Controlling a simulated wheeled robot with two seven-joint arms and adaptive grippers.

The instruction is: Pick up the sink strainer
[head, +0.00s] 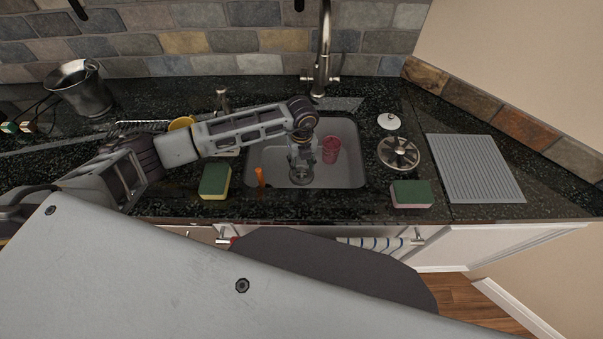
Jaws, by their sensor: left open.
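My left gripper (301,168) points down into the sink basin (345,176), and its jaws are open. A small round metal piece that looks like the sink strainer (301,180) shows at the sink floor right under the fingertips. The gripper partly hides it, and I cannot tell whether they touch. A pink-red cup (330,150) stands in the sink just right of the gripper. An orange-handled tool (260,177) leans at the sink's left side. My right gripper is not in view.
The faucet (322,50) rises behind the sink. A spoked metal disc (399,153), a white knobbed lid (388,121) and a ribbed grey mat (474,168) lie right. A metal bucket (82,90) stands far left.

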